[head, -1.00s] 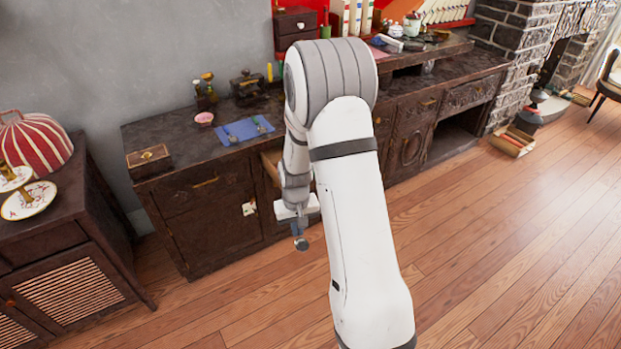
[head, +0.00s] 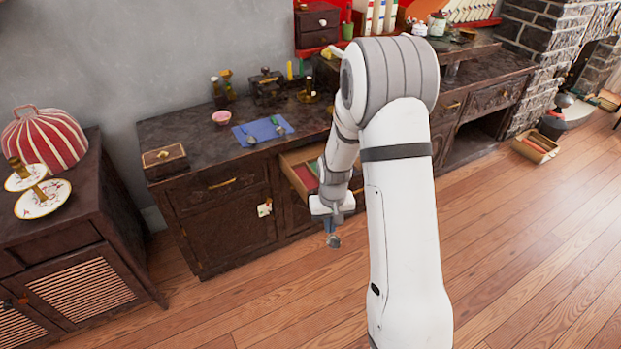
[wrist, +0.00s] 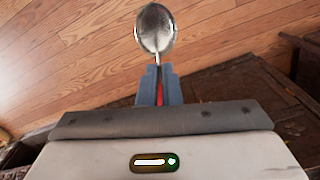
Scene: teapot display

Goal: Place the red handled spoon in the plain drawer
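My gripper (head: 331,227) is shut on the red-handled spoon (wrist: 155,29). In the wrist view the silver bowl points away past the fingers (wrist: 159,82) and a strip of red handle shows between them. In the head view the spoon's bowl (head: 334,241) hangs below my gripper, over the floor in front of the cabinet. An open drawer (head: 285,170) of the dark cabinet is just behind and above my gripper, with something green and red inside. My arm hides its right part. The closed drawer (head: 215,187) to its left has a plain front.
A blue cloth (head: 258,132) with small utensils, a pink bowl (head: 221,117) and a wooden box (head: 165,161) are on the cabinet top. A side cabinet (head: 85,235) with a striped dome (head: 45,140) stands at left. The floor in front is clear.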

